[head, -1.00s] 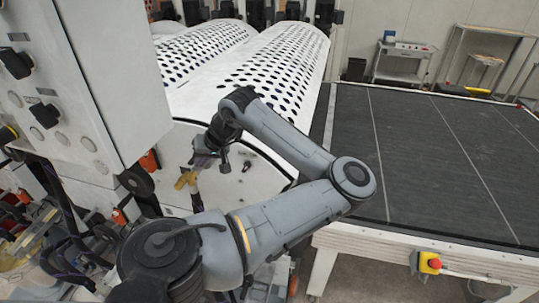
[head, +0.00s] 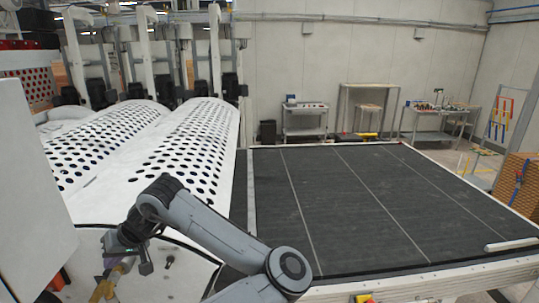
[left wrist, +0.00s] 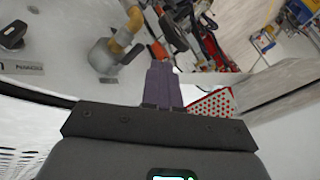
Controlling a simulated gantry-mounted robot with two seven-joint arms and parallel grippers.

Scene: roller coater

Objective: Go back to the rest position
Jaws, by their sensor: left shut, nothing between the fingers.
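My left arm comes in at the bottom of the head view, with its elbow low in the middle and its forearm reaching left to the wrist. My left gripper (head: 128,264) hangs beside the white machine panel at the lower left, above a yellow part (head: 103,290). In the left wrist view its purple fingers (left wrist: 162,84) are together with nothing between them. Past the fingertips are a yellow-and-grey fitting (left wrist: 118,42) and dark hoses. I cannot tell from these views how close the fingers are to the fitting. My right gripper is in neither view.
White perforated covers (head: 190,150) rise behind the arm. A white cabinet (head: 30,190) stands close on the left. A wide dark conveyor table (head: 350,210) lies on the right, mostly clear, with a white roller (head: 510,244) at its right edge. Carts stand along the back wall.

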